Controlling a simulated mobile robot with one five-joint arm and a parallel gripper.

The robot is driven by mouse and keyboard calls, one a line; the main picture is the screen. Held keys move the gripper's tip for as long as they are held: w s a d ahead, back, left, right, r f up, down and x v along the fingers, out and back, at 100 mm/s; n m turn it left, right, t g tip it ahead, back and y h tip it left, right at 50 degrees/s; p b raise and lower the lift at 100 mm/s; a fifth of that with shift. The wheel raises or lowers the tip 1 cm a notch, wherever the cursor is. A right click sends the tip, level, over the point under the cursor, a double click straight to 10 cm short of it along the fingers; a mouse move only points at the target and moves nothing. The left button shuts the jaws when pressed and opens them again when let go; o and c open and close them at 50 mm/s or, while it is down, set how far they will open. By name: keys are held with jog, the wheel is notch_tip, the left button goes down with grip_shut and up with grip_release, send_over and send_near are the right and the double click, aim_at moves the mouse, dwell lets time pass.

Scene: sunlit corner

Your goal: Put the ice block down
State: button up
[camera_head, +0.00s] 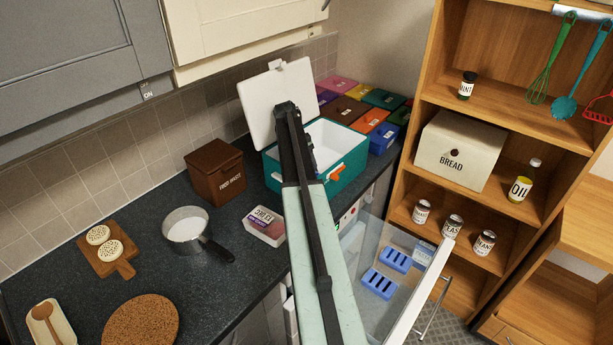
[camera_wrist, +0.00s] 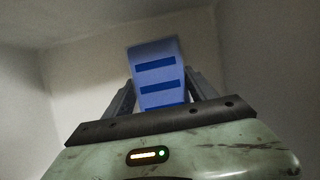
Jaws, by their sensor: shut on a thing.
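In the wrist view, my gripper (camera_wrist: 160,88) is shut on a light blue ice block (camera_wrist: 155,62) with dark blue bars across it. White walls surround the block there. In the head view my arm reaches over a teal cool box (camera_head: 346,176) with a white inside and an open white lid (camera_head: 277,104). Whether the block touches the box floor cannot be told. Other blue ice blocks (camera_head: 379,283) lie in an open drawer at the lower right.
The open drawer (camera_head: 424,287) sticks out below the counter. A brown food-waste box (camera_head: 215,170), a saucepan (camera_head: 187,229) and a labelled tub (camera_head: 264,226) stand left of the cool box. Several coloured boxes (camera_head: 384,138) stand behind it. A wooden shelf (camera_head: 495,108) rises at the right.

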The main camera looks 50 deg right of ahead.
jog(key=o, duration=1.7)
jog(key=shift+r+p, duration=0.3)
jog(key=shift+p, duration=0.1)
jog(key=p+v, duration=1.1)
jog(key=v, duration=0.1)
jog(key=shift+r, duration=0.1)
jog(key=shift+s, duration=0.1)
